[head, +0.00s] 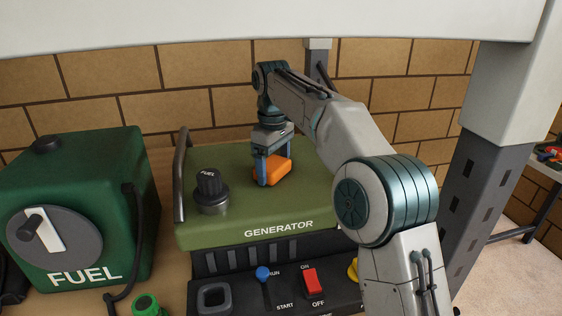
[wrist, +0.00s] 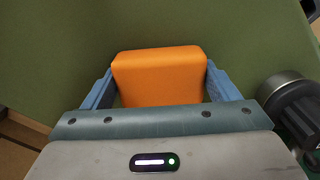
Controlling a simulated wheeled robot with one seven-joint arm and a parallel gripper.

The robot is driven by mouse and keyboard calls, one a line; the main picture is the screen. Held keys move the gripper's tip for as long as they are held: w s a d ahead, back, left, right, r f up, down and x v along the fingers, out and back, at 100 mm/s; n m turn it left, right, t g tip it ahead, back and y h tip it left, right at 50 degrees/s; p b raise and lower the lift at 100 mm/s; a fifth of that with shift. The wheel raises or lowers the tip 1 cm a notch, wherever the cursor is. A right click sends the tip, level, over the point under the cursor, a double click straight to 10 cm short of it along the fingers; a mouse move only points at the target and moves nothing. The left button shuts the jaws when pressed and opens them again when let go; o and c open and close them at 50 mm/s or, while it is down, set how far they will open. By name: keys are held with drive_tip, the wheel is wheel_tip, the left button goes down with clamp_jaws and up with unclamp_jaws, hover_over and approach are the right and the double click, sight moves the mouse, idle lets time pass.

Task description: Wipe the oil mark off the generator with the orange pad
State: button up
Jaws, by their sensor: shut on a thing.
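The green generator (head: 232,239) stands on a bench in the middle of the head view, with a flat top. The orange pad (head: 276,171) is between the two blue fingers of my gripper (head: 272,170), which is shut on it. The pad is at the generator's top; whether it touches the surface I cannot tell. In the wrist view the orange pad (wrist: 160,77) sits between the fingers (wrist: 160,90) above the green top (wrist: 240,40). I see no oil mark in either view; the pad, gripper and arm hide part of the top.
A black fuel cap (head: 211,190) rises from the generator's top left of my gripper, beside a metal handle (head: 181,175). A green fuel can (head: 100,200) stands to the left. A brick wall is behind. A grey post (head: 485,180) stands to the right.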

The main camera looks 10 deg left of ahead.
sight(268, 158)
drive_tip(key=shift+s+a, duration=0.2)
drive_tip(key=shift+a, duration=0.4)
drive_tip(key=shift+w+r+p, duration=0.25)
drive_tip(key=shift+w+p, duration=0.15)
drive_tip(key=shift+p, duration=0.6)
drive_tip(key=p, duration=0.1)
drive_tip(key=w+p, duration=0.1)
drive_tip(key=p, duration=0.1)
drive_tip(key=shift+w+a, duration=0.3)
drive_tip(key=shift+a, duration=0.1)
drive_tip(key=shift+w+a+f+p, duration=0.15)
drive_tip(key=shift+w+f+p, duration=0.1)
drive_tip(key=shift+w+p, duration=0.15)
drive_tip(key=shift+w+a+r+p, duration=0.2)
drive_tip(key=shift+w+p, duration=0.1)
drive_tip(key=shift+p, duration=0.7)
drive_tip(key=w+p, duration=0.1)
drive_tip(key=p, duration=0.2)
drive_tip(key=shift+w+a+f+p, duration=0.1)
drive_tip(key=shift+w+a+p, duration=0.25)
drive_tip(key=shift+w+a, duration=0.05)
drive_tip(key=shift+w+a+f+p, duration=0.1)
drive_tip(key=shift+w+f+p, duration=0.1)
drive_tip(key=shift+f+p, duration=0.1)
drive_tip(key=shift+w+a+r, duration=0.1)
drive_tip(key=shift+w+a, duration=0.3)
drive_tip(key=shift+w, duration=0.35)
drive_tip(key=shift+w+a, duration=0.35)
drive_tip(key=shift+w, duration=0.45)
